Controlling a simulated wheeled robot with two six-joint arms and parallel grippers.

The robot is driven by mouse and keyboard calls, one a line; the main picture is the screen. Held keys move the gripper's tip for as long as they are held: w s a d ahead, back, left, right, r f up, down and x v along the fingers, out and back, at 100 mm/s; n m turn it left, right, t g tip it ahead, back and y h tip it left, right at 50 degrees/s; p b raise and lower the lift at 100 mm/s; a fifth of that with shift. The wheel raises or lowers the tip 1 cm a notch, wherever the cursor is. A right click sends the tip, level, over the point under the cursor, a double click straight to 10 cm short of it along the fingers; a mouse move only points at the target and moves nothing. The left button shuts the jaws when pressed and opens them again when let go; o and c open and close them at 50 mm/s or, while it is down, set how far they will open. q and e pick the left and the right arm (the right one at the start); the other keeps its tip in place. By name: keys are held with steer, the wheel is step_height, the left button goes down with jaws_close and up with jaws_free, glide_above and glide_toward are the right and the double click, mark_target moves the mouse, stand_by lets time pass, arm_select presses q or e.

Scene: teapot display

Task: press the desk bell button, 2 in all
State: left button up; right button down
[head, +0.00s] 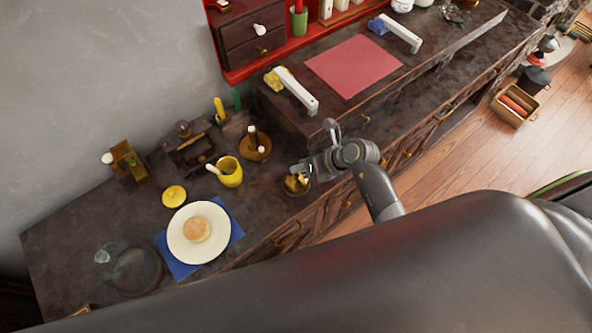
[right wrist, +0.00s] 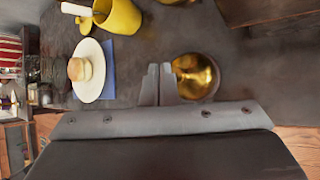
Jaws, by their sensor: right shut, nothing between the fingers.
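The desk bell, a small shiny golden dome (head: 296,185), sits near the front edge of the dark counter, right of the yellow pot. In the right wrist view the golden bell (right wrist: 196,76) is just right of the fingertips. My right gripper (head: 299,170) is shut and empty, with its tips over or beside the bell in the head view. In the right wrist view its fingers (right wrist: 159,74) are together. I cannot tell whether they touch the bell. The bell's button is not clearly visible. My left gripper is not in view.
A yellow pot (head: 230,172) stands left of the bell. A white plate (head: 181,243) with a bun (head: 196,229) lies on a blue napkin (head: 235,233). A wooden tray with bottles (head: 255,148) stands behind. A raised counter with a red mat (head: 352,65) is to the right.

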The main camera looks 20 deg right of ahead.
step_height(320, 180, up, 5)
steer(key=p, duration=0.5)
stand_by(0.5)
stand_by(0.4)
